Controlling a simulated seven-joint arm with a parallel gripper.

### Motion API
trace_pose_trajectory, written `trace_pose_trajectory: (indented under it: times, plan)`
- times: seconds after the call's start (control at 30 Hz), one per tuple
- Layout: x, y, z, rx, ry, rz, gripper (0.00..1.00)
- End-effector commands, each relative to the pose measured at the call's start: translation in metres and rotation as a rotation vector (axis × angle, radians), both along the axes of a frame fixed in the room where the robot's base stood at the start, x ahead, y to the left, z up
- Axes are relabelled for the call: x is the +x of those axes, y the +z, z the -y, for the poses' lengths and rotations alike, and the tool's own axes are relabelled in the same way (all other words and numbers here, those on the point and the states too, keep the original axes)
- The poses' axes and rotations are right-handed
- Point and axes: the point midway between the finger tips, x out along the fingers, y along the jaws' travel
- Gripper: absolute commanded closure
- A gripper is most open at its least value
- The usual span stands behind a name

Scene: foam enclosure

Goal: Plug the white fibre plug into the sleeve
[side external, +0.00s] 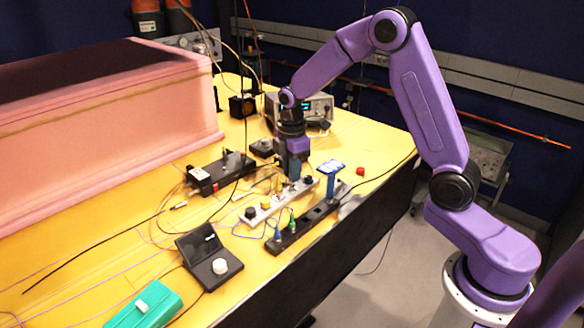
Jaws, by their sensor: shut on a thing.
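My gripper (293,178) points down over the far end of a light grey bar (266,208) with black knobs and a small yellow part. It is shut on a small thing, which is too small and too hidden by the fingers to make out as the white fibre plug. I cannot pick out the sleeve for certain among the small fittings below the gripper. I cannot tell whether the held thing touches the bar.
A black strip (290,236) with blue and green connectors and a tall blue-topped piece (329,171) stands close to the right. A black box (220,172) and loose cables lie left.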

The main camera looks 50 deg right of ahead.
Motion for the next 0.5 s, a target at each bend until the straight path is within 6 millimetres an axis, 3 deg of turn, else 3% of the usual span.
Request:
trace_pose_trajectory:
  times: [0.5]
  plan:
    - [-0.0001,-0.0088,0.0,0.0,0.0,0.0,1.0]
